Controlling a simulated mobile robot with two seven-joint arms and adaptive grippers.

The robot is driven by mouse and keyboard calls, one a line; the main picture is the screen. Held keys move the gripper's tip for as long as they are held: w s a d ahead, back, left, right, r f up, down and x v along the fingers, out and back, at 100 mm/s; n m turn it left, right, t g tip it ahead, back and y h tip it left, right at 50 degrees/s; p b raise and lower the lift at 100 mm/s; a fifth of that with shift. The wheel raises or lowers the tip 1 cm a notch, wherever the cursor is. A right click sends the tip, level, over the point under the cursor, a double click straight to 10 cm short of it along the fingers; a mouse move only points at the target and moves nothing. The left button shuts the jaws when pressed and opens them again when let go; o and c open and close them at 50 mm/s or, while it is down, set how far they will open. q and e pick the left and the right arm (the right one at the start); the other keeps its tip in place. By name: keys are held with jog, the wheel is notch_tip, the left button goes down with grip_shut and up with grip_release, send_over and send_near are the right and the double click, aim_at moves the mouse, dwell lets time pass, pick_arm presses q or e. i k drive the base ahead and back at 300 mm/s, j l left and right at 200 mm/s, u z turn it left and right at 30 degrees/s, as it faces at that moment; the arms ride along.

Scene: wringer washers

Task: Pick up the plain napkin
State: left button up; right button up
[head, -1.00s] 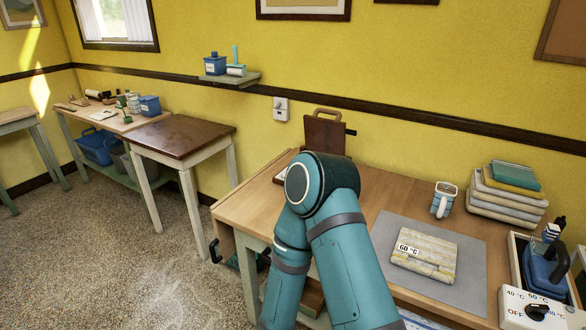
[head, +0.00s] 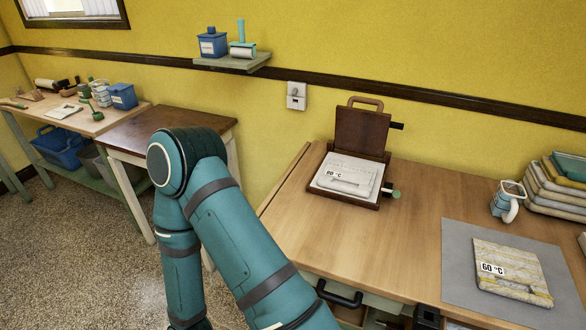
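A plain white folded cloth (head: 347,174) with a "60 °C" tag lies in the open brown press (head: 364,130) on the wooden table. It looks like the plain napkin. Another folded cloth (head: 512,270), streaked beige and grey and also tagged "60 °C", lies on the grey mat (head: 461,262) at the right. A bent teal arm of mine fills the lower left middle and hides part of the dark-topped table and the floor. Neither gripper is in view.
The wooden table (head: 295,227) has clear room between the press and the mat. A mug (head: 507,200) and a stack of folded cloths (head: 560,190) stand at the right. A black drawer handle (head: 340,296) juts from the table front.

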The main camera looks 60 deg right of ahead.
aim_at(349, 177)
jog(key=i+j+z, duration=0.15)
jog(key=i, duration=0.5)
jog(key=i+j+z, duration=0.15)
jog(key=i, duration=0.45)
jog(key=i+z, duration=0.25)
jog(key=z, duration=0.2)
jog(key=i+z, duration=0.3)
jog(key=z, duration=0.15)
jog(key=i+j+z, duration=0.1)
jog(key=i+z, duration=0.15)
jog(key=z, duration=1.75)
